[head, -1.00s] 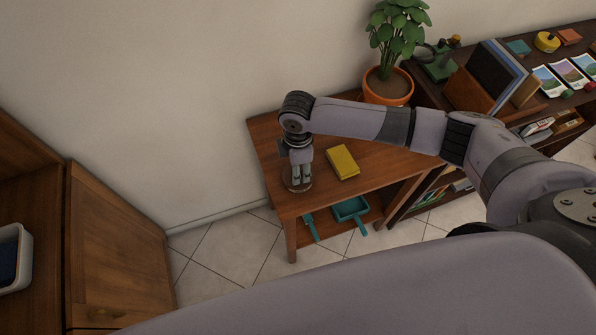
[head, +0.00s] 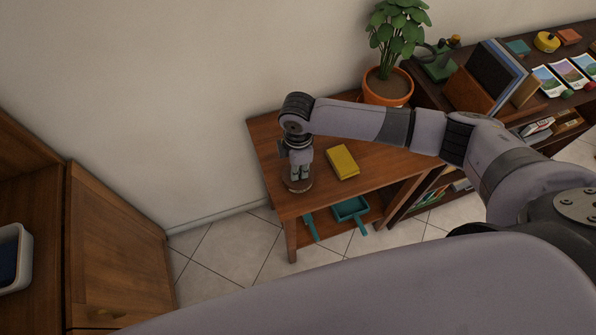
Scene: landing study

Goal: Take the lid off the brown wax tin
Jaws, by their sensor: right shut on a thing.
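The brown wax tin (head: 298,186) is a small, low, round thing near the left front edge of the small wooden table (head: 272,154). My right gripper (head: 299,178) points straight down over it, with its fingers shut on the top of the tin, at its lid. The gripper covers most of the tin and lid, and I cannot tell whether there is a gap between them. My left gripper is not in view.
A yellow block-like thing (head: 342,162) lies right of the tin. A potted plant (head: 388,86) stands at the table's back right. A teal dustpan (head: 351,209) lies on the lower shelf. A dark bookshelf (head: 424,96) adjoins at right.

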